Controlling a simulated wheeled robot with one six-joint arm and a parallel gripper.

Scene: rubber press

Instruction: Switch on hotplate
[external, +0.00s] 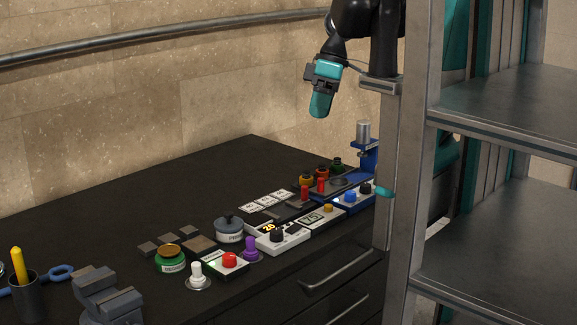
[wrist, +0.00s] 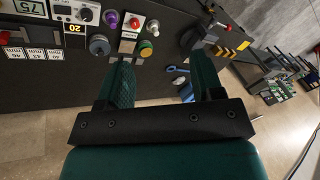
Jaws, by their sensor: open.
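A white box with a black knob and a lit yellow display (external: 290,243) stands near the bench's front edge in the external view. It looks like the hotplate's control, but I cannot be sure. The knob and the display reading 20 also show at the upper left of the wrist view (wrist: 65,11). My gripper (external: 319,113) hangs high above the far part of the bench, well apart from everything on it. In the wrist view my gripper (wrist: 162,78) has its two teal fingers spread, with nothing between them.
A white box with a red button (external: 229,260), a purple knob (external: 251,250) and a white knob (external: 197,274) stand close by. A grey pot (external: 229,230) sits just left of the display box. A metal shelf (external: 500,110) rises at the right. The back left of the bench is bare.

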